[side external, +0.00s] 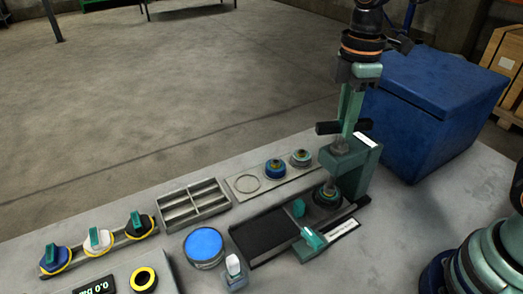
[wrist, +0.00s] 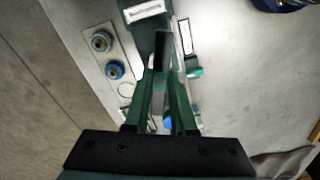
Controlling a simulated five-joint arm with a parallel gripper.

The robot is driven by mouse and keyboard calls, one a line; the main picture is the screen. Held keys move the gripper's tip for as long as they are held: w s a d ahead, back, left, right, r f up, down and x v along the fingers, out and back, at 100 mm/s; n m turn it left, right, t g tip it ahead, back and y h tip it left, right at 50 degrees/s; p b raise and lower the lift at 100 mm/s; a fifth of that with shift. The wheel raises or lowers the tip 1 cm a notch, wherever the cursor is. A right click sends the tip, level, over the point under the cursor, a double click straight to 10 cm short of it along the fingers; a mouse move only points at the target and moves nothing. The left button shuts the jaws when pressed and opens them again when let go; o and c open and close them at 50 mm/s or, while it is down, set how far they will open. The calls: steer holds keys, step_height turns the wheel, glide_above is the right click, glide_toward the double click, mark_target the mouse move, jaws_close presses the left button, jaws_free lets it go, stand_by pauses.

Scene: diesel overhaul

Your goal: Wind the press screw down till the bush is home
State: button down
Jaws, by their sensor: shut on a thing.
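The green press (side external: 345,165) stands upright at the right end of the bench, and its top also shows in the wrist view (wrist: 147,15). A dark bar handle (side external: 327,128) crosses the top of its screw (side external: 339,147). My gripper (side external: 349,122) points down over the press, shut on the handle; its green fingers (wrist: 165,90) fill the middle of the wrist view. Below the press head, the ram reaches down to a dark round part (side external: 327,196) on the base. I cannot tell the bush apart there or how deep it sits.
A plate with two round blue and grey parts (side external: 275,168) lies left of the press. A grey divided tray (side external: 193,203), a blue-topped tin (side external: 204,245) and several valve knobs (side external: 97,240) stand further left. A large blue box (side external: 435,105) is close behind the press.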

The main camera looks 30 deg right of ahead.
steer(key=shift+r, duration=0.1)
steer(key=m, duration=0.5)
steer(key=shift+m, duration=0.3)
steer(key=m, duration=0.5)
steer(key=shift+f, duration=0.3)
steer(key=c, duration=0.8)
jaws_free()
steer(key=shift+o, duration=0.2)
